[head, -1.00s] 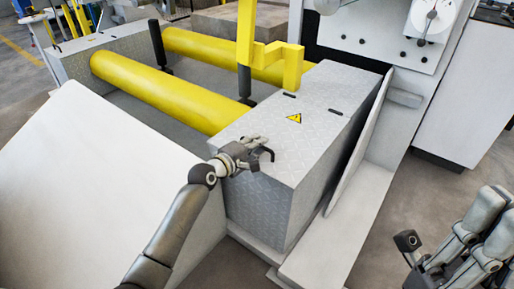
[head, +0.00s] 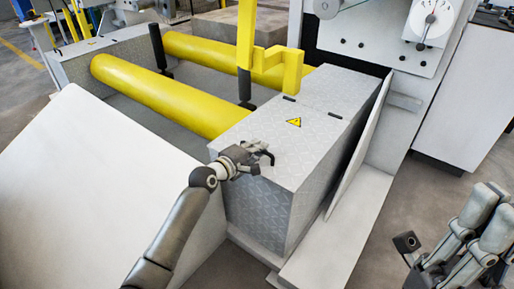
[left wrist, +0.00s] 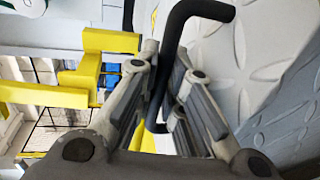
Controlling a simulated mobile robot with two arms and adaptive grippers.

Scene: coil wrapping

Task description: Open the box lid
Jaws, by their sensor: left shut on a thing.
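The grey metal box (head: 270,205) with a diamond-plate pattern stands in the middle of the head view. Its lid (head: 310,140) bears a yellow warning triangle and looks flat and closed; I cannot make out a gap under it. My left gripper (head: 262,157) is at the lid's front left edge, shut on the black bent handle. In the left wrist view the handle (left wrist: 181,45) runs between the fingers, with the patterned metal close on the right. My right gripper (head: 445,225) is at the lower right, fingers apart and empty, away from the box.
Two yellow rollers (head: 160,92) lie behind and left of the box. A yellow bracket (head: 272,60) stands just behind the lid. A white slanted panel (head: 95,190) is at the left, and an upright white plate (head: 360,150) is close on the box's right.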

